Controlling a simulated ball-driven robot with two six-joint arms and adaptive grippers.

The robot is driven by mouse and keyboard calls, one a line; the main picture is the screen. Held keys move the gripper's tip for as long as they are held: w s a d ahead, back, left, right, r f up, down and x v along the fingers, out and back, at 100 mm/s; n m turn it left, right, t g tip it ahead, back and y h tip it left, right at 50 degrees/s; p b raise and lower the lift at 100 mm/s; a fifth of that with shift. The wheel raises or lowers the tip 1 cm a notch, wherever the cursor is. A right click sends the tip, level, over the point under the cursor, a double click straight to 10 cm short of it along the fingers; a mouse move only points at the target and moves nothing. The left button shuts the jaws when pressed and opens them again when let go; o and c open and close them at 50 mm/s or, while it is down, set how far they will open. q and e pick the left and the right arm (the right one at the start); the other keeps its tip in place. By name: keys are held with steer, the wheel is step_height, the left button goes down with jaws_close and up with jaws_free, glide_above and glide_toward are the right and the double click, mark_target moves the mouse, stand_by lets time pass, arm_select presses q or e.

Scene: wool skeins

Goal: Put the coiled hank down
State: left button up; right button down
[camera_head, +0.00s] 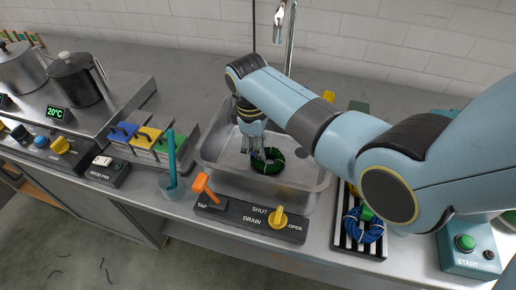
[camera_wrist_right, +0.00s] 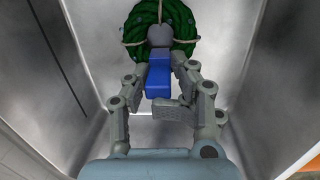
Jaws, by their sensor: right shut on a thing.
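A dark green coiled hank (camera_head: 270,166) is low in the metal sink (camera_head: 216,148). In the right wrist view the green hank (camera_wrist_right: 184,24) shows pale ties and a blue tab (camera_wrist_right: 158,78). My right gripper (camera_head: 257,150) reaches down into the sink from above. In the wrist view the right gripper's fingers (camera_wrist_right: 160,88) are shut on the blue tab. I cannot tell whether the hank touches the sink floor. My left gripper is not in view.
An orange tap lever (camera_head: 206,187) and a yellow drain knob (camera_head: 279,215) are in front of the sink. A blue hank (camera_head: 364,226) lies on a striped rack (camera_head: 373,249) at right. A cup (camera_head: 172,186) stands left of the sink. Pots (camera_head: 78,78) are at far left.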

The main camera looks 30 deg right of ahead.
steer(key=c, duration=0.6)
jaws_free()
steer(key=shift+s+f, duration=0.1)
step_height(320, 180, up, 12)
steer(key=a, duration=0.1)
steer(key=shift+w+r+p, duration=0.2)
steer(key=shift+p, duration=0.2)
steer(key=shift+a, duration=0.1)
